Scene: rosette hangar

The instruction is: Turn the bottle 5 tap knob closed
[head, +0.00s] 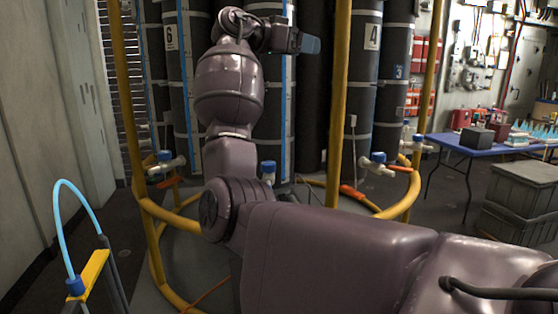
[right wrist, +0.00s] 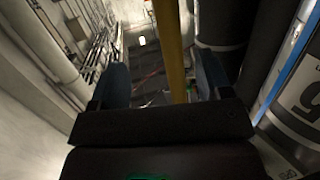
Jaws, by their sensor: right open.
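A white label with a 5 (right wrist: 308,95) marks bottle 5 at the right edge of the right wrist view. In the head view my right arm covers its label. A blue tap knob (head: 268,167) shows low between bottles 6 and 4, just right of my forearm; I take it as bottle 5's, but its tap body is mostly hidden. Its turn position cannot be told. My right gripper (head: 309,44) is high in front of the bottles, well above that knob. In the right wrist view its two blue fingers (right wrist: 164,80) are apart, with nothing held. My left gripper is not in view.
A yellow frame post (head: 340,90) stands close to my right gripper; lower yellow rails (head: 158,212) curve around the bottles. Other blue knobs sit at left (head: 164,157) and right (head: 378,157). A blue table (head: 462,146) and grey crates (head: 520,198) stand at right.

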